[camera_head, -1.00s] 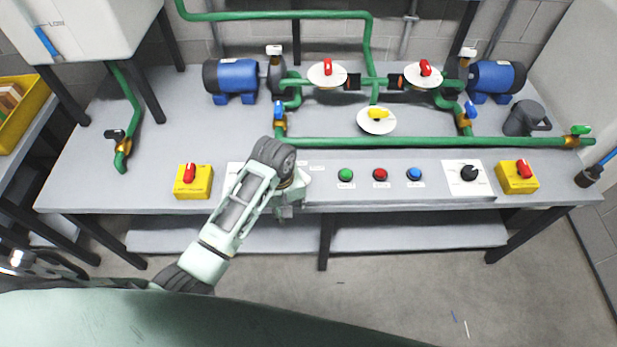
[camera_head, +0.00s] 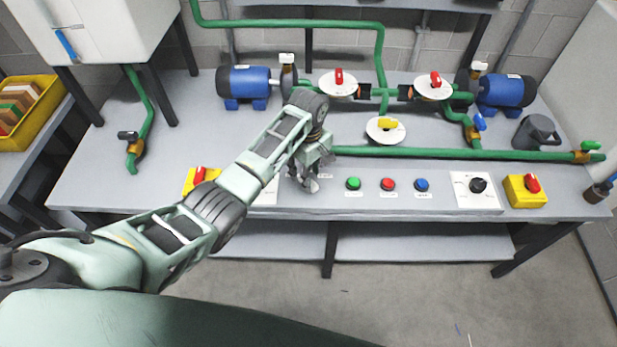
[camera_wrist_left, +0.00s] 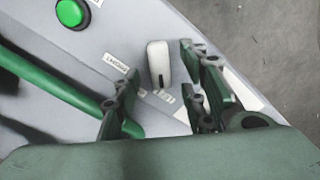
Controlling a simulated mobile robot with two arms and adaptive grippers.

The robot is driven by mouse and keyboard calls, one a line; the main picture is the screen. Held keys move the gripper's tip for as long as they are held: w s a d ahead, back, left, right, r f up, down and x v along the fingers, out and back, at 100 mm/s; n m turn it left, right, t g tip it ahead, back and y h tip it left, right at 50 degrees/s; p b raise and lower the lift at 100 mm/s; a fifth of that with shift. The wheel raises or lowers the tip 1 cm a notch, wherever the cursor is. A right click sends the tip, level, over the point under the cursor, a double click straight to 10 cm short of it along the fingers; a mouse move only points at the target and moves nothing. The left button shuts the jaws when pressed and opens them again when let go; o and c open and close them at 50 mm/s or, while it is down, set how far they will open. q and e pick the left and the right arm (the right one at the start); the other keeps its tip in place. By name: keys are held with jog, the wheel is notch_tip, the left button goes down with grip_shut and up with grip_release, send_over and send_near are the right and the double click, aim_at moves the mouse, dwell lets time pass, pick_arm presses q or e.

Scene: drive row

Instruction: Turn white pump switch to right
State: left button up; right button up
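The white pump switch (camera_wrist_left: 158,64) shows in the left wrist view as a white knob with a dark mark at its lower end. It lies between and just beyond the two fingers of my left gripper (camera_wrist_left: 162,92). The fingers are apart, with nothing held; I cannot tell whether either touches the knob. In the head view my left gripper (camera_head: 304,180) points down over the bench's front panel, left of the green button (camera_head: 353,183), and hides the switch. My right gripper is not in view.
Red (camera_head: 387,184) and blue (camera_head: 421,185) buttons, a black rotary switch (camera_head: 478,185) and a yellow box with red knob (camera_head: 526,191) line the front to the right. Another yellow box (camera_head: 190,180) is partly behind my arm. A green pipe (camera_head: 450,153) runs behind the buttons.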

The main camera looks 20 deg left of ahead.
pick_arm(q)
jog(key=shift+f, duration=1.55)
jog(key=shift+c, duration=0.4)
grip_shut()
